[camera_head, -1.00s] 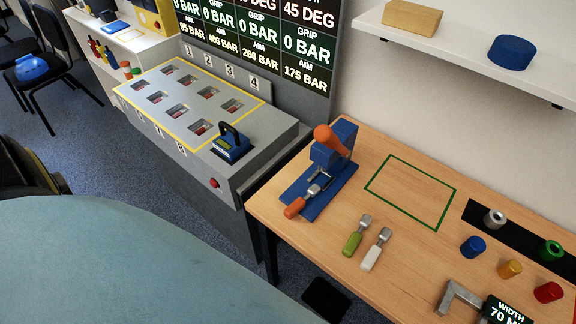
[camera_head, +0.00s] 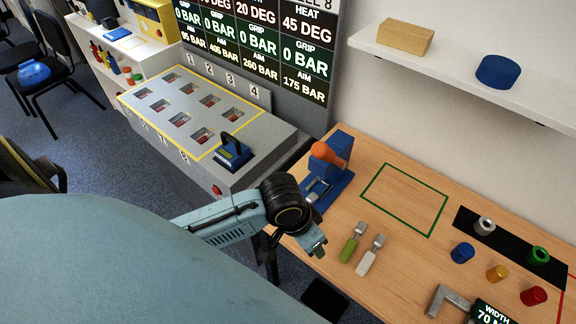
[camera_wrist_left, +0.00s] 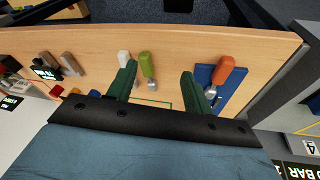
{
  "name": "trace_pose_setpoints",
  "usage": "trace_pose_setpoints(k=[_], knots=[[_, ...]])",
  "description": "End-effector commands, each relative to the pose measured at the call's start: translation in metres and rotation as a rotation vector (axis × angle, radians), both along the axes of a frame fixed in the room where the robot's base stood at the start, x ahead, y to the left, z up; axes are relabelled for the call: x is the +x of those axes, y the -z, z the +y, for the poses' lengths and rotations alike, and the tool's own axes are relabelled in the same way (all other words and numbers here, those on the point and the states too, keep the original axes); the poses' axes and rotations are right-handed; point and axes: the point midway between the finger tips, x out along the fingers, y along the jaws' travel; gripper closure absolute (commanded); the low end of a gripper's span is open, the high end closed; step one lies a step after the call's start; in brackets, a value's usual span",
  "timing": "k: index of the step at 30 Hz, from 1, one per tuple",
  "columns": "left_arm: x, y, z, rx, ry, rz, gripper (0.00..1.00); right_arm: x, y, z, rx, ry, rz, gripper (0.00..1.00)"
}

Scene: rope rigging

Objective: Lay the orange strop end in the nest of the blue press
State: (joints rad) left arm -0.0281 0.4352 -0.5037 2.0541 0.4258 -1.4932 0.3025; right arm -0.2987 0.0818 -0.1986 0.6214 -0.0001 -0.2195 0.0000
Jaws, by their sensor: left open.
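The blue press (camera_head: 341,146) with an orange lever handle (camera_head: 327,154) stands at the bench's left end. In the left wrist view its blue base (camera_wrist_left: 203,74) lies right of my fingers. The orange strop end (camera_wrist_left: 223,70) lies over that base, with its metal end (camera_wrist_left: 210,95) on the base; I cannot tell whether it is seated in the nest. In the head view my arm hides its orange part. My left gripper (camera_head: 317,246) is over the bench's front edge, apart from the strop end. Its fingers (camera_wrist_left: 157,74) are open and empty. My right gripper is out of view.
A green strop end (camera_head: 349,247) and a white one (camera_head: 368,260) lie right of my gripper. Behind them is a bare green-outlined rectangle (camera_head: 408,197). Several coloured cylinders and a grey caliper (camera_head: 440,297) lie farther right. A grey bench (camera_head: 255,160) stands left.

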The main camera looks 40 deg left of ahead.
Motion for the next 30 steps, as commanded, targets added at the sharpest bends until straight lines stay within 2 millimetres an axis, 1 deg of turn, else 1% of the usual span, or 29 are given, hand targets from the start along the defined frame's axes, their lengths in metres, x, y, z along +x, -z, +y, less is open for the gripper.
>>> trace_pose_setpoints(k=[1,3,5,8,11,15,19,23,30], knots=[[0.004,-0.008,0.002,0.014,0.016,0.009,0.49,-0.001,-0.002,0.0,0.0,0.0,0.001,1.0],[0.008,-0.012,0.005,0.026,0.023,0.03,0.49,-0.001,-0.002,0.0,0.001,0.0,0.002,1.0],[0.013,-0.014,0.01,0.04,0.025,0.05,0.49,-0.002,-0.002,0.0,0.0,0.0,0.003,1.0],[0.024,-0.015,0.023,0.073,0.01,0.087,0.49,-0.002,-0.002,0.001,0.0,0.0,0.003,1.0],[0.037,-0.016,0.042,0.11,-0.026,0.128,0.49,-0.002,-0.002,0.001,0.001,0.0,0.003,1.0],[0.056,-0.02,0.076,0.165,-0.106,0.182,0.49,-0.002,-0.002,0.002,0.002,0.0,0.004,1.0],[0.065,-0.024,0.097,0.193,-0.167,0.215,0.49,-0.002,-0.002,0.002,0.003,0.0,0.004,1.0],[0.068,-0.025,0.105,0.202,-0.19,0.228,0.49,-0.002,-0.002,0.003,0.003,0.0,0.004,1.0],[0.068,-0.025,0.105,0.201,-0.192,0.229,0.49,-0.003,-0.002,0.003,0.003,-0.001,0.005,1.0]])
